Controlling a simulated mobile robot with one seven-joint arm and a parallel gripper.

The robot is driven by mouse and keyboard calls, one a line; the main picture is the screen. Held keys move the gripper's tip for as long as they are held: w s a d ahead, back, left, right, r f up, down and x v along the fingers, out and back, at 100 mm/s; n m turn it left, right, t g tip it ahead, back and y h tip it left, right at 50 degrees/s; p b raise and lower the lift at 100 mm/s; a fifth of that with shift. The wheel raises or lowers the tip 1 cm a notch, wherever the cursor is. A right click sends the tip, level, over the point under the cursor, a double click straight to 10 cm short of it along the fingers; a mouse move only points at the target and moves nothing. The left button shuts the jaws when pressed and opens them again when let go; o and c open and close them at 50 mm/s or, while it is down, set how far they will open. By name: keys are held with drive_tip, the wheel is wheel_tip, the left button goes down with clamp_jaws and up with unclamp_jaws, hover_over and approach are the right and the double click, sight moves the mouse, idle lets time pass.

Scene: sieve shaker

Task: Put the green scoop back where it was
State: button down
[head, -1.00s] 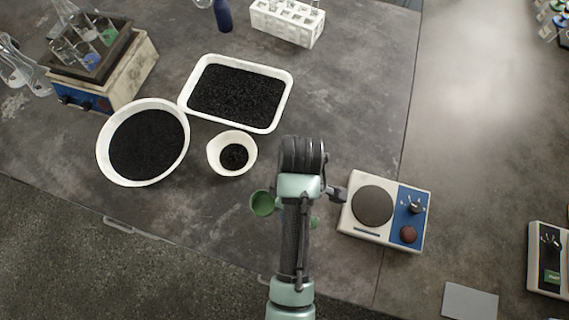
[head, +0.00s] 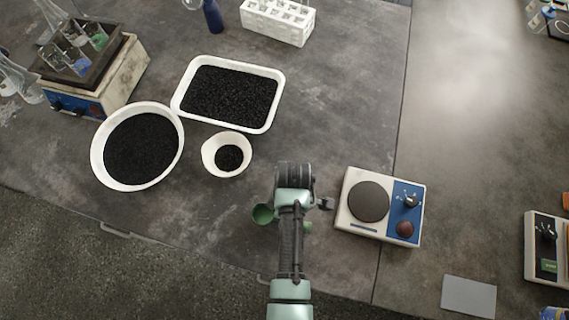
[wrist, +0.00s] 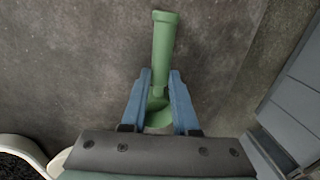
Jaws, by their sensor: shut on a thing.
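My gripper (wrist: 160,78) is shut on the green scoop (wrist: 163,50), with one blue finger on each side near the bowl end of the handle. In the wrist view the handle points away from me over the bare grey bench, and the bowl lies between the fingers, nearer the palm. In the head view the scoop's bowl (head: 264,214) shows left of my wrist and a bit of handle shows on the right; my fingers are hidden under the wrist. I cannot tell whether the scoop touches the bench.
A small white bowl (head: 208,162), a round white pan (head: 98,165) and a white tray (head: 179,96) hold black grains, up and left. A hotplate (head: 352,222) stands close on the right. The bench (head: 200,240) is bare around the scoop, its front edge below.

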drive_tip(key=shift+f, duration=0.15)
drive_tip(key=c, duration=0.7)
unclamp_jaws()
